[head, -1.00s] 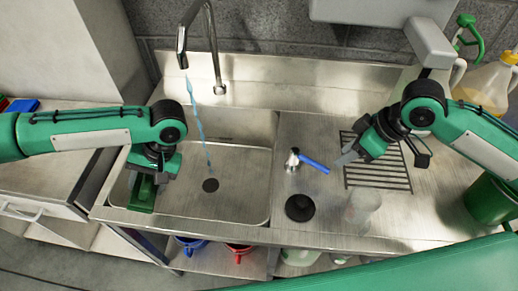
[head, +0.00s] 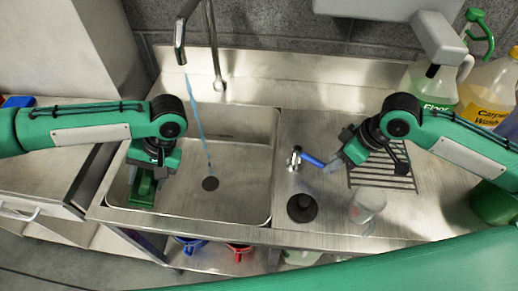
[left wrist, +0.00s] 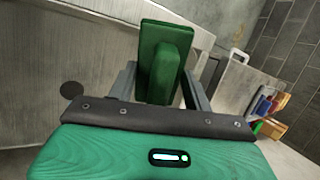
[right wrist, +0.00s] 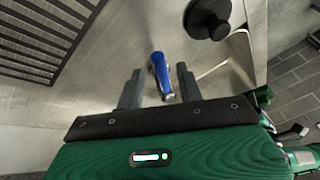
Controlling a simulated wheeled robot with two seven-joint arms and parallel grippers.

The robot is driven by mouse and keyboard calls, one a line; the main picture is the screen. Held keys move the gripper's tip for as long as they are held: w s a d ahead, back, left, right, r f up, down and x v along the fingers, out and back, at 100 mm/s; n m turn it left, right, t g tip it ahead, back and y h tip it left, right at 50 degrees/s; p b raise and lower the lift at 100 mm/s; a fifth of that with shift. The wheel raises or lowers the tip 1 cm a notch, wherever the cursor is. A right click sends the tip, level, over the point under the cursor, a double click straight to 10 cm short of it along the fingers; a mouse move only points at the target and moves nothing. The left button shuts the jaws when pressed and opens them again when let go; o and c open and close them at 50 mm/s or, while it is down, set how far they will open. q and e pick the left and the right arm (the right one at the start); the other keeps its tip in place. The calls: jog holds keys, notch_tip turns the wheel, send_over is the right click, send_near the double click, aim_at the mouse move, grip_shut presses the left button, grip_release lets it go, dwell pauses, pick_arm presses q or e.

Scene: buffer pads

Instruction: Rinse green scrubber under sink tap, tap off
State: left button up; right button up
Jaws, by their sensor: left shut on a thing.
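The green scrubber (head: 143,187) is held in my left gripper (head: 150,170), which is shut on it at the left side of the sink basin (head: 240,205). It also shows between the fingers in the left wrist view (left wrist: 165,60). The tap spout (head: 180,45) hangs over the basin, and a thin blue water stream (head: 198,120) falls from it toward the drain (head: 210,184), right of the scrubber. The tap lever (head: 312,160) is blue on a metal base. My right gripper (head: 345,158) is open by the lever's tip; in the right wrist view the lever (right wrist: 160,75) lies between its fingers.
A black stopper (head: 302,207) and a clear glass (head: 367,205) stand on the counter in front of the lever. A slotted drain grate (head: 380,172) lies under my right arm. Bottles (head: 432,88) stand at the back right. Blue and red buckets (head: 238,248) sit below.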

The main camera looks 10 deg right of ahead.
jog(key=shift+x, duration=0.9)
jog(key=shift+c, duration=0.3)
grip_shut()
